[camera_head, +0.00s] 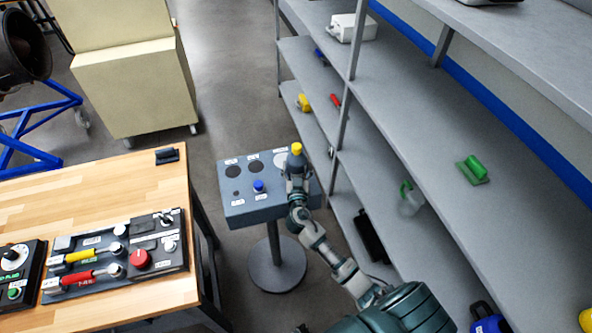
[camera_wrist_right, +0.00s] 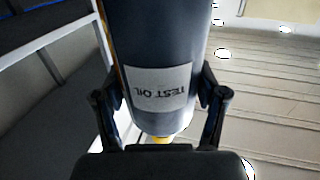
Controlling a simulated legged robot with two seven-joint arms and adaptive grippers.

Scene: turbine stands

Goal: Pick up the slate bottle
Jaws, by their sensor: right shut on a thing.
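The slate bottle (camera_head: 295,161) has a yellow cap, which faces up toward the head camera. In the right wrist view the bottle (camera_wrist_right: 158,40) carries a white "TEST OIL" label, upside down in the picture, and a bit of yellow shows below it. My right gripper (camera_head: 296,172) is shut on the bottle, with one finger on each side of it in the wrist view. The bottle appears over the right part of the grey-blue pedestal panel (camera_head: 240,209); I cannot tell whether it touches the panel. My left gripper is not in view.
The panel has dark round spots and a blue button (camera_head: 258,186). Grey shelving (camera_head: 400,130) stands close on the right, holding a green-handled item (camera_head: 474,170) and a clear jug (camera_head: 410,203). A wooden table (camera_head: 100,197) with control boxes is on the left.

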